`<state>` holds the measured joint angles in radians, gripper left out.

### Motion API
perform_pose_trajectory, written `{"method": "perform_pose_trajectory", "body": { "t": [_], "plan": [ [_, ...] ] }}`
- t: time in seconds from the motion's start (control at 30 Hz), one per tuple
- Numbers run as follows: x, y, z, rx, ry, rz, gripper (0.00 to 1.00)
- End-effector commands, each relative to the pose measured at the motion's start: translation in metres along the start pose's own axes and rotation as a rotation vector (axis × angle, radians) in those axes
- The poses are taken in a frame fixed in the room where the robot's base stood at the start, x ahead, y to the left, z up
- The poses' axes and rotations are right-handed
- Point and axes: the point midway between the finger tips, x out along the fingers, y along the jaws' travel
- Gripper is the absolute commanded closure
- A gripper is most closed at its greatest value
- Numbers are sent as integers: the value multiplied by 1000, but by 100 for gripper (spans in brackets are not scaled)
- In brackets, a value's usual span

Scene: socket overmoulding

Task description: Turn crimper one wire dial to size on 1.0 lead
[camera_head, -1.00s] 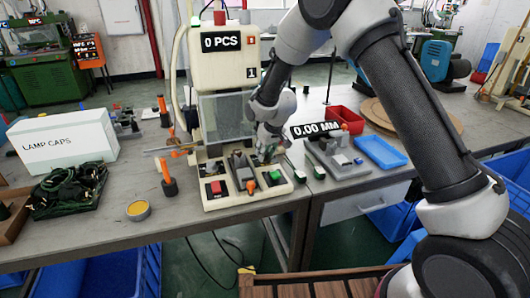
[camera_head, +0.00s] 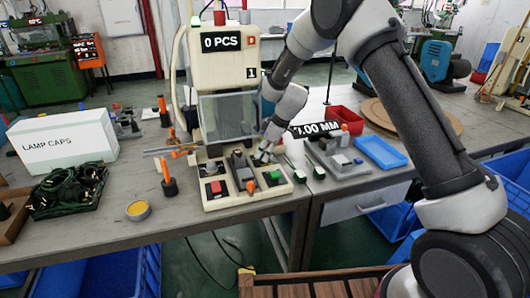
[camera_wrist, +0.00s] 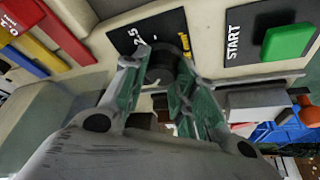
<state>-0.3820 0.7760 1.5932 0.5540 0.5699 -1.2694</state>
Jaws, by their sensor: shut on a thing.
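The crimper (camera_head: 227,76) is the cream machine at the middle of the bench, with a "0 PCS" display. My gripper (camera_head: 262,157) reaches down to the right part of its base panel, between the grey press block and the green button. In the wrist view my gripper (camera_wrist: 158,72) has its green fingers closed on a dark round dial (camera_wrist: 163,60). The dial sits on a black plate (camera_wrist: 126,40) with a white "2.5" and yellow lettering. The other marks and the pointer are hidden or too small to read.
The green START button (camera_wrist: 287,42) is close to the dial's plate. A red button (camera_head: 215,188) is at the panel's left. A gauge fixture (camera_head: 335,158), red bin (camera_head: 345,118) and blue tray (camera_head: 381,152) stand to the right. The lamp caps box (camera_head: 62,143) is far left.

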Motion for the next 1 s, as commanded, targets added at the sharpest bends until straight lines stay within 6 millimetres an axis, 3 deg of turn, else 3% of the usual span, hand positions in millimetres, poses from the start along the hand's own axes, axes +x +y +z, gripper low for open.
{"method": "perform_pose_trajectory", "body": {
  "t": [0.43, 1.0],
  "plan": [
    [1, 1, 1, -247, -2, -102, 95],
    [0, 1, 2, -298, -4, -124, 95]
  ]
}}
